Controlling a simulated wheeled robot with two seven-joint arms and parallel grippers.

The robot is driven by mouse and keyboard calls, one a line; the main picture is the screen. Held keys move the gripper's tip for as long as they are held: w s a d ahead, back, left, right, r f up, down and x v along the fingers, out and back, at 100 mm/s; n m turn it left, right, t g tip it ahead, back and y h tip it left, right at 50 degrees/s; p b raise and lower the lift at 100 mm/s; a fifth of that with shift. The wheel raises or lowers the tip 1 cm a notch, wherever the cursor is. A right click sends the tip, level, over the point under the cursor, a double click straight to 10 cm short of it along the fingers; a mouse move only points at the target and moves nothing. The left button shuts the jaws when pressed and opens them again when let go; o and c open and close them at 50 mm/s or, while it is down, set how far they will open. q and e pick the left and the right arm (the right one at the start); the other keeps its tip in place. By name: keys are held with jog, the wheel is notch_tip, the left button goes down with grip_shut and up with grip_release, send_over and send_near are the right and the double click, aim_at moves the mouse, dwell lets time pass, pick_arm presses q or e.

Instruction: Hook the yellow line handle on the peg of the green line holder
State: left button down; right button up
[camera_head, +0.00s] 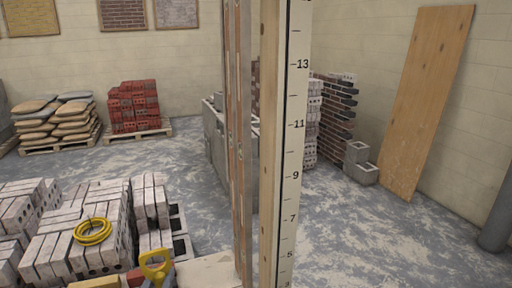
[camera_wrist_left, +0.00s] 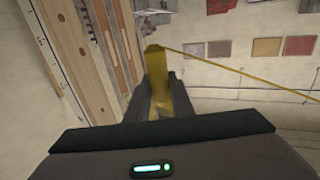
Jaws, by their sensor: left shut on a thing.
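The yellow line handle (camera_wrist_left: 155,68) stands between the fingers of my left gripper (camera_wrist_left: 157,88) in the left wrist view. The gripper is shut on it. A thin yellow line runs from the handle's top off to the right. In the head view the yellow handle (camera_head: 155,262) shows at the bottom edge, left of the tall pole, with a dark part of my left gripper (camera_head: 160,277) beside it. I cannot make out the green line holder or its peg in either view. My right gripper is not in view.
A tall pole with a numbered scale (camera_head: 293,150) stands upright in the middle, right of the handle. Grey brick stacks (camera_head: 60,250) with a yellow coil (camera_head: 92,232) lie at the left. A wooden board (camera_head: 428,100) leans on the right wall.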

pick_arm(q)
jog(key=w+d+r+m+h+p, duration=0.1)
jog(key=w+d+r+h, duration=0.15)
jog(key=w+r, duration=0.55)
jog(key=w+d+r+m+g+h+p, duration=0.1)
jog(key=w+d+r+p, duration=0.2)
jog(key=r, duration=0.8)
jog(key=w+d+r+m+h, duration=0.15)
jog(key=w+d+r, duration=0.35)
jog(key=r, duration=0.5)
jog(key=d+r+m+g+h+p, duration=0.1)
jog(key=d+r+m+h+p, duration=0.2)
jog(key=r, duration=1.8)
jog(key=s+d+r+h, duration=0.1)
jog(key=s+d+r, duration=0.1)
jog(key=s+r, duration=0.4)
jog(key=s+d+r+g+h+p, duration=0.1)
jog(key=s+d+r, duration=0.2)
jog(key=r, duration=0.9)
jog(key=s+d+r+g+p, duration=0.1)
jog(key=s+d+r, duration=0.1)
jog(key=s+r, duration=0.8)
jog(key=shift+d+m+h, duration=0.3)
jog(key=shift+m+h, duration=0.05)
jog(key=shift+h, duration=0.05)
jog(key=shift+w+p, duration=0.1)
jog(key=shift+p, duration=0.25)
